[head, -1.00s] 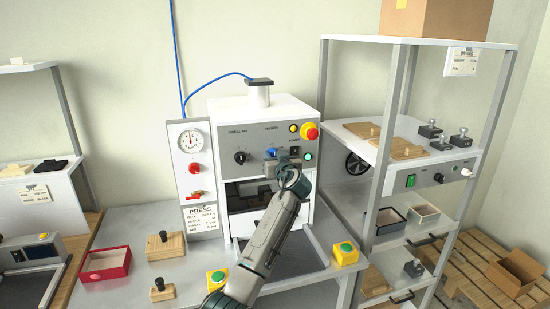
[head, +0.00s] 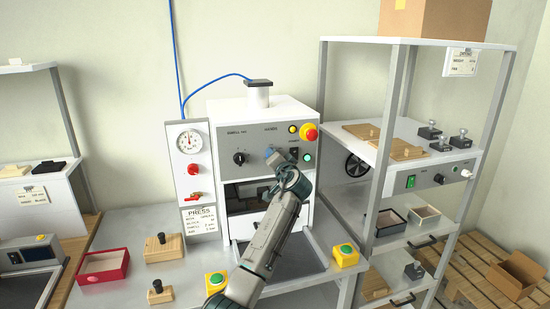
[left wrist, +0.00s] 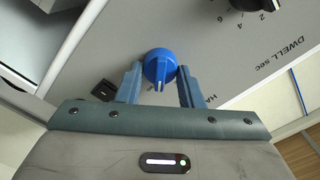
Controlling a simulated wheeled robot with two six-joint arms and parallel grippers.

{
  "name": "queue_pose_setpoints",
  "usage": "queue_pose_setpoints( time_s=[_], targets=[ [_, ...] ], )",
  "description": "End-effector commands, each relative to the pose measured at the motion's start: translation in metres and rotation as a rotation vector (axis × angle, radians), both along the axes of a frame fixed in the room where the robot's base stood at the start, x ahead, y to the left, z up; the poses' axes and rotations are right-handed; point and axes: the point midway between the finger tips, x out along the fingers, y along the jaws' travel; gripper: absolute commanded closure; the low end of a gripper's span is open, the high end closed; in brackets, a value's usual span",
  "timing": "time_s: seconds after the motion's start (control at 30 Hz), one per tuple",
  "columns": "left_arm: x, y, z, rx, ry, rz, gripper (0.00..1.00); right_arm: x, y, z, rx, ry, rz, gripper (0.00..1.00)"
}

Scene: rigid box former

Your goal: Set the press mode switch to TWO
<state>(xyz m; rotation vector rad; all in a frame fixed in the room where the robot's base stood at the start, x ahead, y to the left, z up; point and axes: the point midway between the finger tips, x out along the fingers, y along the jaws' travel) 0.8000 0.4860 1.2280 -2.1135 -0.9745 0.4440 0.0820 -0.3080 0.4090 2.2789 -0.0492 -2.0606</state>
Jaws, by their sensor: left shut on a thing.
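The press (head: 262,115) is a white box with a grey control panel. Its mode switch is a round blue knob (left wrist: 159,66) with a white pointer line, seen close in the left wrist view. My left gripper (left wrist: 160,80) is shut on this knob, one finger on each side. The white line points towards the bottom of that view. In the head view my left gripper (head: 276,157) is at the panel and mostly hides the knob. The lettering beside the knob is partly covered by a finger, so its setting cannot be read. My right gripper is out of view.
A black dwell knob (head: 239,158) sits left of the gripper. A red emergency button (head: 309,132), a yellow lamp (head: 293,129) and a black rocker switch (head: 293,153) are close on the right. Yellow-based green buttons (head: 345,255) stand in front of the press.

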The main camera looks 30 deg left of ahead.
Motion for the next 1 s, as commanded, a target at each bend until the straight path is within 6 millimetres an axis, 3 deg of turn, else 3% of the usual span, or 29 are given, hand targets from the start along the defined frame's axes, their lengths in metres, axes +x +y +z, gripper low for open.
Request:
queue_pose_setpoints(
  time_s=[0.4, 0.97, 1.0],
  targets=[
    [0.0003, -0.0004, -0.0009, 0.12, 0.142, -0.001, 0.89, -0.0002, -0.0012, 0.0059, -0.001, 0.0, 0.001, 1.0],
    [0.0004, -0.0003, -0.0012, 0.138, 0.161, 0.0, 0.89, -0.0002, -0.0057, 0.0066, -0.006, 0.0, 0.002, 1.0],
    [0.0004, -0.0003, -0.0012, 0.138, 0.161, 0.0, 0.59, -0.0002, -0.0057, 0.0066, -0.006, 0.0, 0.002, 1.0]
  ],
)
